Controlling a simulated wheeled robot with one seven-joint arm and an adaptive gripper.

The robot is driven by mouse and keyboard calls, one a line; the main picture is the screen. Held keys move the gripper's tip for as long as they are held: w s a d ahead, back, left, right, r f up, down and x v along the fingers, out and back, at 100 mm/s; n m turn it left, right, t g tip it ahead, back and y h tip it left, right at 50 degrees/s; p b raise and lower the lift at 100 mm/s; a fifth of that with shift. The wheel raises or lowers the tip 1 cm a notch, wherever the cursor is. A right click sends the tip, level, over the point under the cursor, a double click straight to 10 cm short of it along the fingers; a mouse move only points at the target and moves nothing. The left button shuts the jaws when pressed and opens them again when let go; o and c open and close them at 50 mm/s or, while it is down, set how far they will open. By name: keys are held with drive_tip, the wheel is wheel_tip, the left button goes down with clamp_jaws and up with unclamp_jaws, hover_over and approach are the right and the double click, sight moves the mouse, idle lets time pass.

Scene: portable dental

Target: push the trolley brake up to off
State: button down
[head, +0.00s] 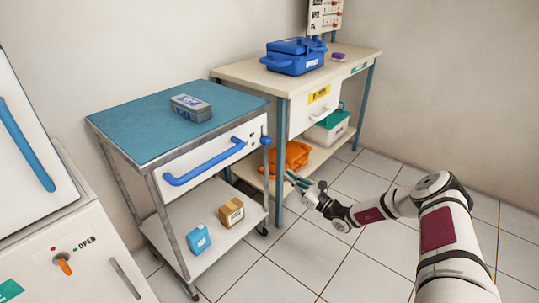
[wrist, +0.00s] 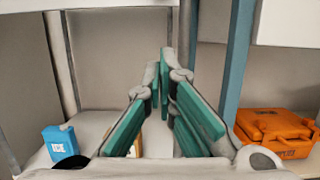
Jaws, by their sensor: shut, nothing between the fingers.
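The trolley (head: 120,128) has a blue-green top, a white drawer with a blue handle (head: 204,163) and a lower shelf. A blue knob (head: 265,141) sits at its right front corner, beside a short grey bar; this may be the brake, but no label is readable. My gripper (head: 290,177) is shut and empty, low and to the right of the knob, apart from it in the picture. In the wrist view, its green-padded fingers (wrist: 162,75) point toward the trolley's lower part. The knob is not seen there.
A bench (head: 235,70) with blue legs stands right of the trolley, with an orange case (head: 296,155) on its lower shelf. A blue bottle (head: 197,239) and brown box (head: 230,213) stand on the trolley's lower shelf. Floor in front is clear.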

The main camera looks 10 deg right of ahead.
sight(269, 143)
drive_tip(key=w+a+r+b, duration=0.4)
drive_tip(key=w+a+r, duration=0.1)
drive_tip(key=w+r, duration=0.1)
drive_tip(key=shift+x, duration=1)
drive_tip(key=shift+w+d+r, duration=0.1)
drive_tip(key=shift+d, duration=0.1)
wheel_tip(269, 143, up, 5)
drive_tip(key=p, duration=0.3)
drive_tip(key=shift+f+p, duration=0.25)
drive_tip(key=shift+p, duration=0.1)
drive_tip(key=shift+f, duration=0.1)
